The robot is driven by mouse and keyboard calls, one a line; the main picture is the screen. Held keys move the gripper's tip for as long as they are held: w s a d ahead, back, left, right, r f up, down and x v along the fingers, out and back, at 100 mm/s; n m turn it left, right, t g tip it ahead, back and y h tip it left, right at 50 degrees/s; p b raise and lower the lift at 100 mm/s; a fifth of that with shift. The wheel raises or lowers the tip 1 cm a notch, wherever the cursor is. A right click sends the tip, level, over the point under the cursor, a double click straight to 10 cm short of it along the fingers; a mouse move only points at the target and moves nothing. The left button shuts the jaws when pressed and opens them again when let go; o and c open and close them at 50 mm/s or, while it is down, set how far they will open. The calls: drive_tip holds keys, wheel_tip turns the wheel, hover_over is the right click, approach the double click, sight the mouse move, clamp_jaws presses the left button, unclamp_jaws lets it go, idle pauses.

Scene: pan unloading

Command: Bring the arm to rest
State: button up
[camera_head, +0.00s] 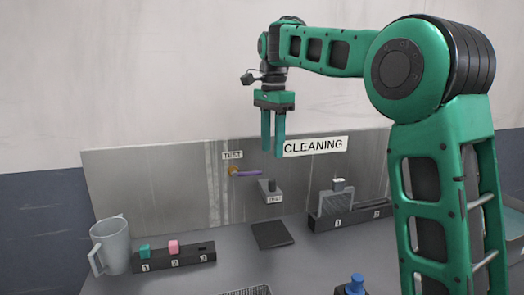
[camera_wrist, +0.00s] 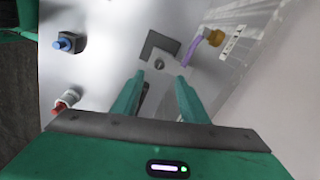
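My gripper (camera_head: 273,151) hangs from my green arm, pointing down, high above the grey worktop (camera_head: 225,258). It shows in front of the metal back panel (camera_head: 130,185), left of the CLEANING sign. In the wrist view my gripper's two green fingers (camera_wrist: 156,88) stand apart with no object visible between them.
A grey pitcher (camera_head: 110,246) stands at the left, beside a black numbered rack (camera_head: 190,258) holding a teal and a pink block. A second numbered rack (camera_head: 350,216) is at the right. A purple bar (camera_head: 249,173) sticks out from the panel. A blue-topped item (camera_head: 356,282) is at the front.

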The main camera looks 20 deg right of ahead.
drive_tip(key=s+d+f+n, duration=0.2)
drive_tip(key=s+d+f, duration=0.2)
drive_tip(key=s+d, duration=0.35)
drive_tip(key=s+d+f+n, duration=0.2)
drive_tip(key=s+d+f, duration=0.3)
drive_tip(key=s+d, duration=0.3)
drive_tip(key=s+f+n, duration=0.1)
drive_tip(key=s+f, duration=0.3)
drive_tip(key=s, duration=0.3)
drive_tip(key=s+d+f+n, duration=0.1)
drive_tip(key=s+f+n, duration=0.1)
drive_tip(key=s+f, duration=0.3)
drive_tip(key=s+d+f+n, duration=0.1)
drive_tip(key=s+f, duration=0.4)
drive_tip(key=s, duration=0.6)
drive_tip(key=shift+f+n, duration=0.15)
drive_tip(key=shift+n, duration=0.15)
drive_tip(key=shift+w, duration=0.2)
